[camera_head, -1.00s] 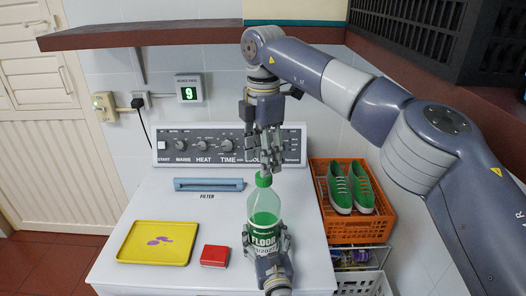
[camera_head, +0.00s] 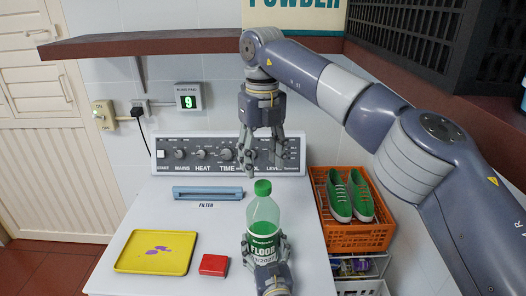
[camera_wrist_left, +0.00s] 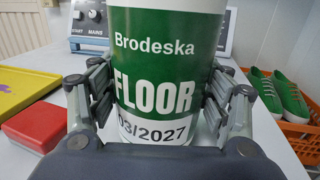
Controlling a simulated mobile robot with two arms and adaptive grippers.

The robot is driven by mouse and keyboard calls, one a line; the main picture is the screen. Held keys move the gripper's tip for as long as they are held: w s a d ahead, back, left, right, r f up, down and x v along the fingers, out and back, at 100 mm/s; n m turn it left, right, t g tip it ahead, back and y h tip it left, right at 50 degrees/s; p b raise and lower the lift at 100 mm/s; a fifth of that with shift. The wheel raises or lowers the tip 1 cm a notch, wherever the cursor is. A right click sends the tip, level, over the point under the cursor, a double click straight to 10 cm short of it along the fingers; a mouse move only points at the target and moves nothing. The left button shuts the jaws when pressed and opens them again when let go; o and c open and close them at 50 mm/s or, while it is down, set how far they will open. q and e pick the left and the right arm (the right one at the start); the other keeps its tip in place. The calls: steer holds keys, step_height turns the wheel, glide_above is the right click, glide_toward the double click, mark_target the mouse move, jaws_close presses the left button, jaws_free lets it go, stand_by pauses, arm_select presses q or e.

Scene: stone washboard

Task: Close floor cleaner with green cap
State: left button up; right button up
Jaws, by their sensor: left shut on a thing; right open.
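The floor cleaner bottle (camera_head: 263,213) stands upright on the white machine top, with a green label and see-through upper part. Its green cap (camera_head: 262,187) sits on the bottle's mouth; I cannot tell how tight it is. My left gripper (camera_head: 265,246) is shut around the lower part of the bottle. In the left wrist view its fingers flank the bottle's label (camera_wrist_left: 165,70) on both sides. My right gripper (camera_head: 262,158) is open and empty, pointing down above the cap and apart from it.
A yellow tray (camera_head: 125,262) with purple patches and a red box (camera_head: 214,265) lie left of the bottle. The control panel (camera_head: 190,152) stands behind. An orange crate (camera_head: 345,240) with green shoes (camera_head: 340,196) is at the right. A brown shelf (camera_head: 130,45) runs above.

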mark_target(263, 184)
steer(key=n, duration=0.5)
steer(key=shift+r, duration=0.2)
steer(key=n, duration=0.6)
steer(key=shift+d+r, duration=0.1)
steer(key=shift+r, duration=0.15)
steer(key=n, duration=0.5)
steer(key=shift+r, duration=0.2)
steer(key=n, duration=0.5)
steer(key=shift+r, duration=0.15)
steer(key=shift+f, duration=4)
